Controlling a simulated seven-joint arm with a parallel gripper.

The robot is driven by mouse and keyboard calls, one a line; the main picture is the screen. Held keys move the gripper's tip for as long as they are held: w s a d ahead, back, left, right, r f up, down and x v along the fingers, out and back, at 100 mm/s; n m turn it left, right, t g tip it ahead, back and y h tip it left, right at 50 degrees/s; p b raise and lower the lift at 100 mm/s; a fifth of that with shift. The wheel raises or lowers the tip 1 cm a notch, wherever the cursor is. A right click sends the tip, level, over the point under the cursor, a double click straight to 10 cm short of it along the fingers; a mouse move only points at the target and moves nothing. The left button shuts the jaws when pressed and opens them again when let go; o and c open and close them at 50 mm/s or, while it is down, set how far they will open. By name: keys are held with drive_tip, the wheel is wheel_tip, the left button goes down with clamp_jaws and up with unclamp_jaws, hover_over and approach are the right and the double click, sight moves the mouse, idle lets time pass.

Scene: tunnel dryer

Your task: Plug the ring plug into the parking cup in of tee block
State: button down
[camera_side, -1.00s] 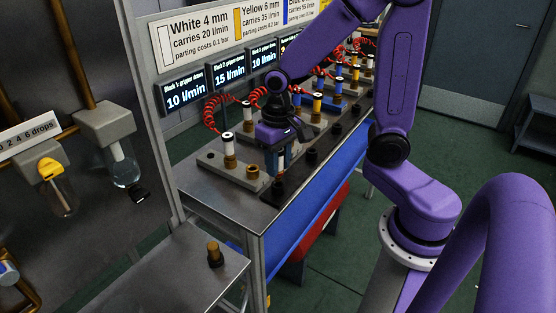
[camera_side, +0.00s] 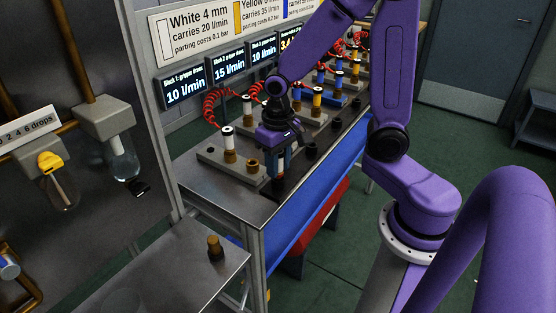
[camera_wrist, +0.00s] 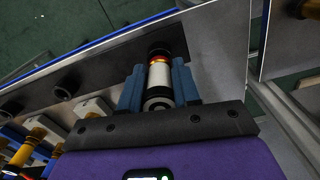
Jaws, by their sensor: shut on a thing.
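My gripper (camera_side: 278,163) is shut on the white ring plug (camera_wrist: 161,78), which sits between the two blue fingers in the wrist view. The plug's far end, with an orange-copper band, meets a black parking cup (camera_wrist: 159,51) on the dark strip; how deep it sits I cannot tell. In the side view the fingers point down over the front strip (camera_side: 282,188), and they hide most of the plug and cup. The nearest grey tee block (camera_side: 212,158) stands behind, with a white-topped fitting (camera_side: 228,138) and an open brass port (camera_side: 253,166).
Other black cups (camera_side: 311,149) line the strip to the right, empty. More tee blocks with yellow and blue fittings (camera_side: 317,98) and red coiled hoses (camera_side: 222,101) stand farther along. A small brass-topped peg (camera_side: 214,247) stands on the lower shelf. The near table corner is clear.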

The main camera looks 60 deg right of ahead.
drive_tip(key=shift+f, duration=0.5)
drive_tip(key=c, duration=0.7)
unclamp_jaws()
drive_tip(key=shift+c, duration=0.2)
wheel_tip(320, 180, up, 18)
drive_tip(key=shift+f, duration=0.25)
